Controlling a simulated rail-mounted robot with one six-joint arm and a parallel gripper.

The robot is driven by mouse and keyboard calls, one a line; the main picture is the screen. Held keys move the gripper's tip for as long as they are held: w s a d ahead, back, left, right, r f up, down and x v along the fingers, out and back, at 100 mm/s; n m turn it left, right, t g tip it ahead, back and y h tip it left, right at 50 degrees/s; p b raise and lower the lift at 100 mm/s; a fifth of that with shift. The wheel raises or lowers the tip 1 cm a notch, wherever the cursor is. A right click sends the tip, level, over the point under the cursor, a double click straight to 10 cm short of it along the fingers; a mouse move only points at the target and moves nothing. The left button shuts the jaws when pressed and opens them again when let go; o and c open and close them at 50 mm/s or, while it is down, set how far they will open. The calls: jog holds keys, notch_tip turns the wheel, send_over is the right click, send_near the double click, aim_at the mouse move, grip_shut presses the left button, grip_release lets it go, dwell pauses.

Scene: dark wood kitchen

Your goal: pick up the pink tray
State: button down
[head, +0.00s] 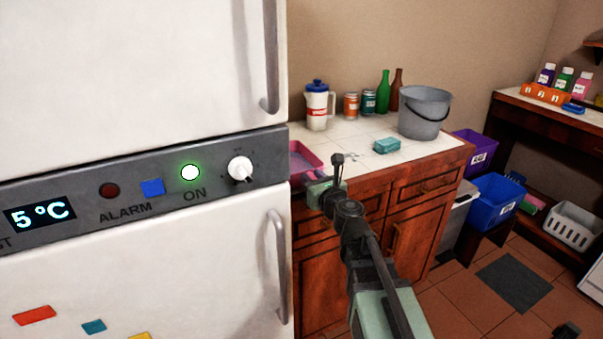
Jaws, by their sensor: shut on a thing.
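The pink tray (301,161) is at the left end of the white-tiled counter, partly cut off by the fridge edge. My gripper (314,176) reaches the tray's near right side from the front of the counter. It is shut on the tray there; the fingertips are small and partly hidden by the wrist. I cannot tell whether the tray rests on the counter or is raised off it.
The fridge (140,95) stands close on the left. On the counter are a teal block (387,145), a grey bucket (424,113), a white jug (317,107), two jars and two bottles. The counter's front middle is clear. Bins stand at the right.

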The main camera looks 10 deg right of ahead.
notch_tip(320, 180, up, 10)
jog(key=p, duration=1)
jog(key=shift+d, duration=0.1)
